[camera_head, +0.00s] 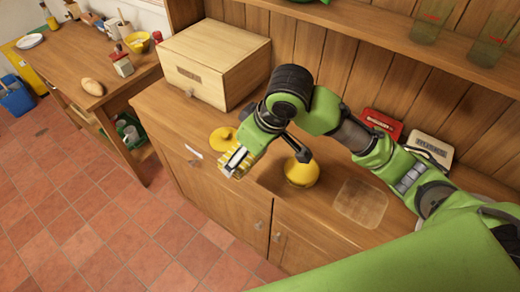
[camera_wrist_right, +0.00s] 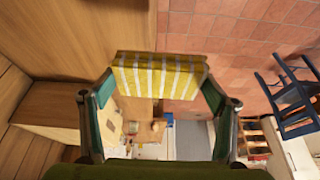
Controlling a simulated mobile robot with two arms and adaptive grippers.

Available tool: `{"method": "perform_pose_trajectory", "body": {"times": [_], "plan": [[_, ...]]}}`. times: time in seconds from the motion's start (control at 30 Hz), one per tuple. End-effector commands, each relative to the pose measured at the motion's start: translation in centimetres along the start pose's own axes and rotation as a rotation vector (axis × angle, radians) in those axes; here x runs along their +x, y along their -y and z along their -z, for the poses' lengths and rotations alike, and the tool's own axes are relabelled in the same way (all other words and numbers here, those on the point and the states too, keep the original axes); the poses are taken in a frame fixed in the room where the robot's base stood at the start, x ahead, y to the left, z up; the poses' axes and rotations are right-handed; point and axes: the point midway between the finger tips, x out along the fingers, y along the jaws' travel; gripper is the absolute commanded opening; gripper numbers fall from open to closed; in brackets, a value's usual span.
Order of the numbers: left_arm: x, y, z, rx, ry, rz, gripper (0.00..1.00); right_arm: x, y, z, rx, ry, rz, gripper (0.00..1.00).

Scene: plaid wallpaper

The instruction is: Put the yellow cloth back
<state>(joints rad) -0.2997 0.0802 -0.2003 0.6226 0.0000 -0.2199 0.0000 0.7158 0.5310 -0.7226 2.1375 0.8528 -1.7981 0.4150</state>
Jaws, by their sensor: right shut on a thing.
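The yellow cloth, with white stripes (camera_wrist_right: 160,76), spans between the two fingertips of my right gripper (camera_wrist_right: 158,92) in the right wrist view. In the head view my right gripper (camera_head: 240,160) is shut on it above the front of the wooden cabinet top (camera_head: 335,225). Only a little of the cloth shows there, partly hidden by the gripper. My left gripper is not in view.
A wooden bread box (camera_head: 213,62) stands behind the gripper. A yellow round lid (camera_head: 221,138) and a yellow pot (camera_head: 301,172) are close to it. A clear square board (camera_head: 361,204), a red box (camera_head: 381,124) and a white box (camera_head: 430,148) are farther right.

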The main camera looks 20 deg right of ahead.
Motion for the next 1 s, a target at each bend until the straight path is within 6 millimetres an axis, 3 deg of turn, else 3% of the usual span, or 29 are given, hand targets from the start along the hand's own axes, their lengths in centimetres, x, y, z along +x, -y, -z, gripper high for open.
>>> {"method": "perform_pose_trajectory", "body": {"times": [0.17,0.47,0.6,1.0], "plan": [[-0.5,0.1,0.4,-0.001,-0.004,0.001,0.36,1.3,-1.9,0.3,-0.023,0.000,0.007,0.59],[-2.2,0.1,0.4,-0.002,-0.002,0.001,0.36,4.9,-9.0,0.7,-0.021,0.001,0.007,0.59],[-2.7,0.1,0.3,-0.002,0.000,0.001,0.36,7.8,-10.9,0.1,-0.022,0.001,0.010,0.59],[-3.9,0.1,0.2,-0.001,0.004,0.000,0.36,11.5,-13.1,-0.9,-0.025,0.002,0.012,0.59]]}}
